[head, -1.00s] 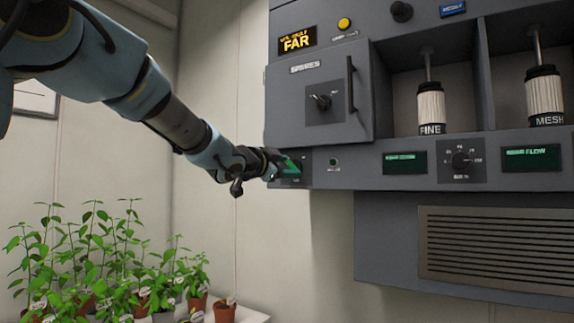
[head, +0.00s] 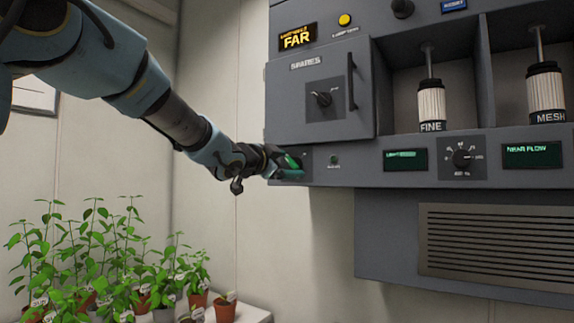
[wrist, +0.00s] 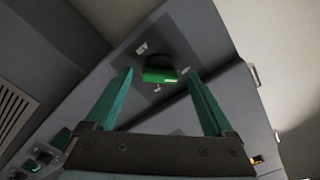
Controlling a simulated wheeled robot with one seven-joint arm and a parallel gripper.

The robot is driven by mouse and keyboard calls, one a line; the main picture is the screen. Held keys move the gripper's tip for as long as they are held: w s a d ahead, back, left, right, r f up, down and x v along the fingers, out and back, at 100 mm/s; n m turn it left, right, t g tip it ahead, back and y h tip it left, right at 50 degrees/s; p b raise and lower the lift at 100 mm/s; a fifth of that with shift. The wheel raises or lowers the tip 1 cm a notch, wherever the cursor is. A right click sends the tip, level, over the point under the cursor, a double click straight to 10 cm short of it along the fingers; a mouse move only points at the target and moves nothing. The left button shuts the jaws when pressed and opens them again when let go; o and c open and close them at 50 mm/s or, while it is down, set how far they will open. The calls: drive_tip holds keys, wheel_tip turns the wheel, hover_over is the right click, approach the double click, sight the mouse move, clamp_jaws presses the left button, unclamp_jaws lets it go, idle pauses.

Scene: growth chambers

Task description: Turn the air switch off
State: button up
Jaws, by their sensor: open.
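The air switch, a dark knob with a green face, shows in the wrist view (wrist: 160,74) on a dark plate. In the head view my gripper (head: 290,166) is at the lower left corner of the grey cabinet and hides most of the switch. A small round lamp (head: 333,160) right of the switch looks dark.
The cabinet has a spares door (head: 318,100) with its own knob, a yellow button (head: 344,20), a rotary selector (head: 462,159) and two green displays (head: 405,160). Filters labelled FINE (head: 431,105) and MESH (head: 545,95) stand in bays. Potted plants (head: 100,270) are at lower left.

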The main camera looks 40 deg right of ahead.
drive_tip(key=b+v, duration=0.2)
drive_tip(key=v, duration=0.8)
drive_tip(key=shift+a+b, duration=0.35)
drive_tip(key=shift+a, duration=0.05)
drive_tip(key=w+a+f+n+t+y, duration=0.55)
drive_tip(key=w+a+f+n, duration=0.25)
drive_tip(key=w+a+f, duration=0.45)
drive_tip(key=w+a+f+n+y, duration=0.4)
drive_tip(key=a+f+n+y, duration=0.15)
drive_tip(key=a+f, duration=0.7)
drive_tip(key=s+a+f+n+g+y, duration=0.3)
drive_tip(key=s+a+f, duration=0.5)
drive_tip(key=a, duration=0.3)
drive_tip(key=s+a+f+n+g+y, duration=0.3)
drive_tip(key=s+a+f+n+g, duration=0.2)
drive_tip(key=s+a+f, duration=0.3)
drive_tip(key=a+f+n, duration=0.1)
drive_tip(key=a+f, duration=0.1)
drive_tip(key=a, duration=0.2)
drive_tip(key=shift+s+a, duration=0.15)
drive_tip(key=shift+s, duration=0.05)
drive_tip(key=shift+r+g, duration=0.1)
drive_tip(key=shift+g, duration=0.15)
